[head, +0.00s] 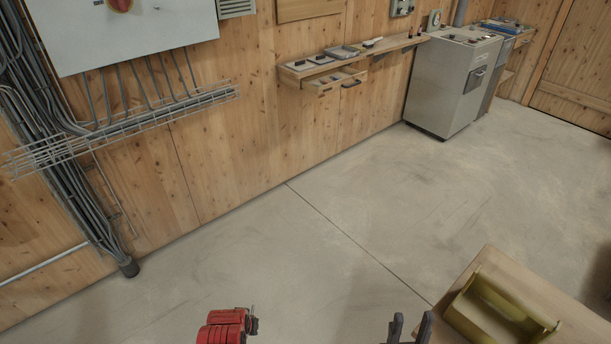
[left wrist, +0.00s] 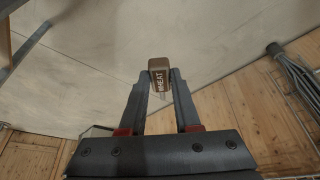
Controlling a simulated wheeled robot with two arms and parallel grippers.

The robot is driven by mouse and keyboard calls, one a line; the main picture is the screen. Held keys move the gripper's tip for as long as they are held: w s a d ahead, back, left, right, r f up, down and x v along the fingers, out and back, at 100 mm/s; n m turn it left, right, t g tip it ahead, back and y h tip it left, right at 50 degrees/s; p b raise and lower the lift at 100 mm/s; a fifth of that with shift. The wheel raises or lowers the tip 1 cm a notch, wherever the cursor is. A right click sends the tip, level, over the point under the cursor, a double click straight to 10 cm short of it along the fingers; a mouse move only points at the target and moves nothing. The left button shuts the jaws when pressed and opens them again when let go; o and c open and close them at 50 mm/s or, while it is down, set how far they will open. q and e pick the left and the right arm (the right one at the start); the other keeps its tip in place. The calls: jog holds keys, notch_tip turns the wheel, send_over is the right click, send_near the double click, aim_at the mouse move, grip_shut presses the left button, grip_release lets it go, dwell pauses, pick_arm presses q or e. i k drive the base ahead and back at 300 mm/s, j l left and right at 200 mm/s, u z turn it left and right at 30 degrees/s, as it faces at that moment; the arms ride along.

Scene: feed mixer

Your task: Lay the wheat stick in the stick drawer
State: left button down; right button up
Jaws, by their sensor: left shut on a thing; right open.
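The wheat stick (left wrist: 158,74) is a small brown piece with a pale top and the lettering "EAT" visible on its side. My left gripper (left wrist: 160,88) is shut on it and holds it up over the grey floor, in the left wrist view. In the head view I cannot make out the stick. A wooden drawer unit (head: 325,88) sits under the wall shelf, far from both grippers; I cannot tell which drawer is the stick drawer. My right gripper (head: 408,328) is open and empty at the bottom edge of the head view, left of the wooden table.
An olive-green tote (head: 474,322) stands on the wooden table (head: 545,290) at lower right. The wall shelf (head: 398,43) bears small trays and items. A grey cabinet (head: 448,85) stands right of it. A wire cable tray (head: 130,122) juts from the left wall. The floor between is clear.

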aim_at(346, 76)
jog(key=i+j+z, duration=0.1)
jog(key=i, duration=0.5)
jog(key=i+j, duration=0.1)
jog(key=i, duration=0.5)
jog(key=i+j+z, duration=0.15)
jog(key=i, duration=0.5)
